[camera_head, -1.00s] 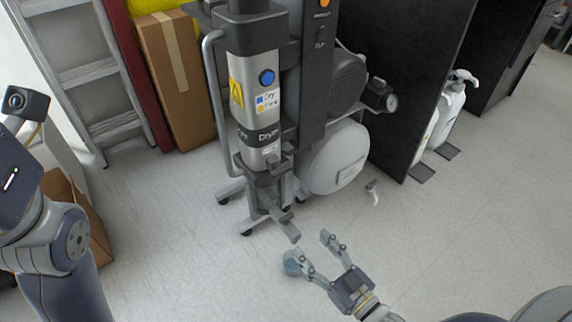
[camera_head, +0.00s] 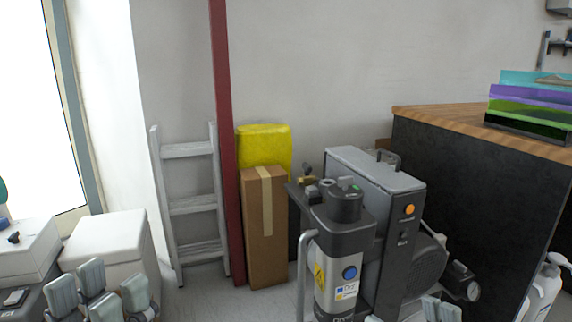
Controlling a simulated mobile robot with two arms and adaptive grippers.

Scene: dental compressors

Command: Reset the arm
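My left gripper (camera_head: 98,291) is at the bottom left, its grey finger pads pointing up. The two fingers stand apart with a gap and nothing between them. My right gripper (camera_head: 408,315) shows only its fingertips at the bottom edge, in front of the compressor. The tips appear spread, and the rest is cut off by the frame. The dental compressor (camera_head: 397,190), with a dryer column (camera_head: 338,265) bearing a blue knob, stands at the centre right.
A cardboard box (camera_head: 266,225), yellow case (camera_head: 264,143), red post (camera_head: 226,150) and ladder (camera_head: 190,205) stand by the wall. White cabinets (camera_head: 105,238) are at left. A dark counter (camera_head: 480,190) with a wooden top holds coloured trays (camera_head: 530,105). White bottles (camera_head: 545,285) stand at right.

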